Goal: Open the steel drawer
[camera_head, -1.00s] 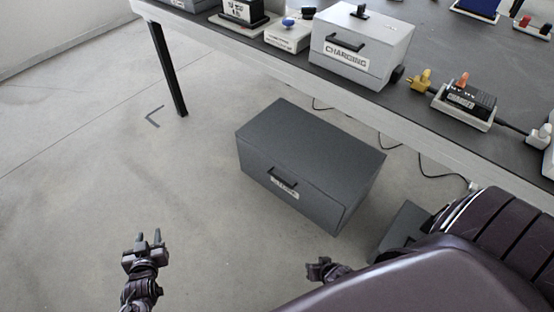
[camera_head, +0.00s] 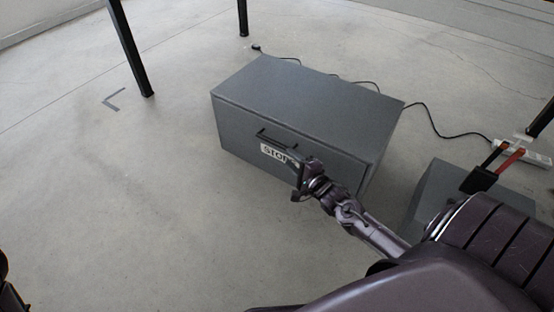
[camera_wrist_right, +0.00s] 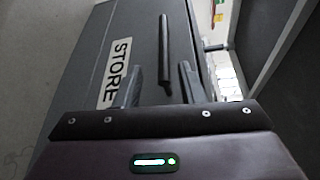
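The steel drawer is the front of a dark grey box (camera_head: 300,95) on the floor. It looks closed, with its front flush. A black bar handle (camera_head: 270,137) sits above a white STORE label (camera_head: 272,152). My right gripper (camera_head: 300,178) is at the front face, just right of the label, which it partly covers. In the right wrist view, the two fingers of my right gripper (camera_wrist_right: 160,88) are apart, with the handle (camera_wrist_right: 165,45) showing ahead between them. I cannot tell whether they touch it. My left gripper is out of view; only dark parts show at the left edge.
A grey box with a black and red item (camera_head: 485,178) on it stands at the right. A black cable (camera_head: 435,125) runs behind the drawer box to a white power strip (camera_head: 525,152). Black table legs (camera_head: 130,50) stand behind. The floor at left is clear.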

